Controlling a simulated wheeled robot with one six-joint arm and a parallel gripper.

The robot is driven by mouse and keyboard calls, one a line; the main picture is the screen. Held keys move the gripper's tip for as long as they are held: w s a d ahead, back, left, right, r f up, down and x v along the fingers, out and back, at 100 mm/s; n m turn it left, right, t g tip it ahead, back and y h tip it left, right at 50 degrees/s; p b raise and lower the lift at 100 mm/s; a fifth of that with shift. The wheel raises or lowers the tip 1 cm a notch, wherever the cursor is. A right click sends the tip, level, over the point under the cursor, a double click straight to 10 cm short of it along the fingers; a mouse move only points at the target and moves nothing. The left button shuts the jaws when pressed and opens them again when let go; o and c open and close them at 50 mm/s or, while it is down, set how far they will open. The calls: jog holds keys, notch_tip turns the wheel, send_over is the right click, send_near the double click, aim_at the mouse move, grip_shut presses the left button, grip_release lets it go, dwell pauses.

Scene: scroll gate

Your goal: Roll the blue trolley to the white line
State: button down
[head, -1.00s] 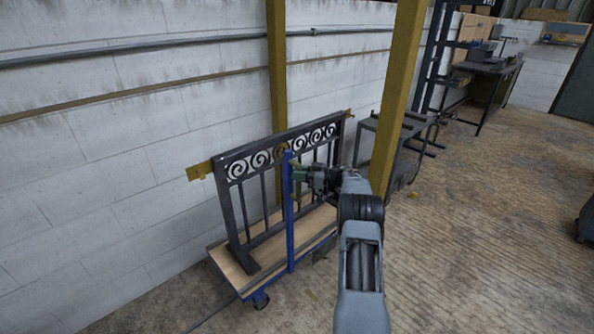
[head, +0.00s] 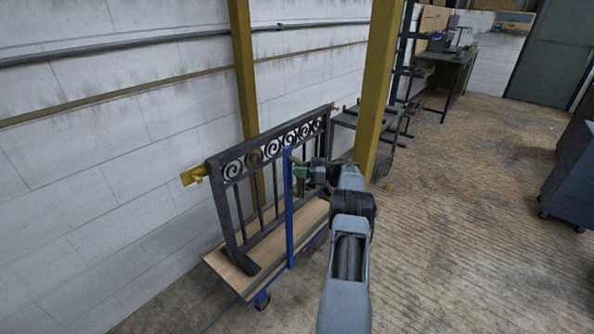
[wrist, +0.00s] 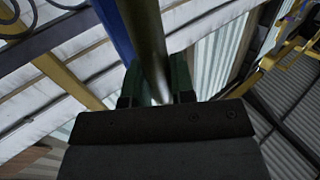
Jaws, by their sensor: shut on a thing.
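The blue trolley (head: 262,297) stands beside the wall. It has a wooden deck, a blue upright (head: 289,225) and dark castors. A dark scroll gate (head: 228,212) stands on the deck, leaning slightly. My gripper (head: 302,172) is at the upper part of the blue upright, on its right side. In the wrist view, its green fingers (wrist: 155,85) are shut on a round greyish bar (wrist: 148,40), which I take as the trolley's handle. The blue upright (wrist: 113,28) runs close beside that bar. I cannot make out the white line in any view.
A yellow post (head: 378,95) stands just right of my arm, and another (head: 244,75) is behind the gate. A dark metal rack (head: 345,120) is beyond the trolley. A blue-grey cabinet (head: 572,185) is at the right. The floor between (head: 465,220) is open.

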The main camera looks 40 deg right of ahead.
jog(key=shift+w+d+r, duration=0.1)
jog(key=shift+r, duration=0.15)
jog(key=c, duration=1.4)
grip_release()
jog(key=o, duration=0.4)
jog(key=shift+d+f, duration=0.1)
jog(key=shift+f, duration=0.1)
jog(key=b+v, duration=0.1)
jog(key=v, duration=1.2)
jog(key=shift+s+d, duration=0.2)
jog(key=shift+s, duration=0.1)
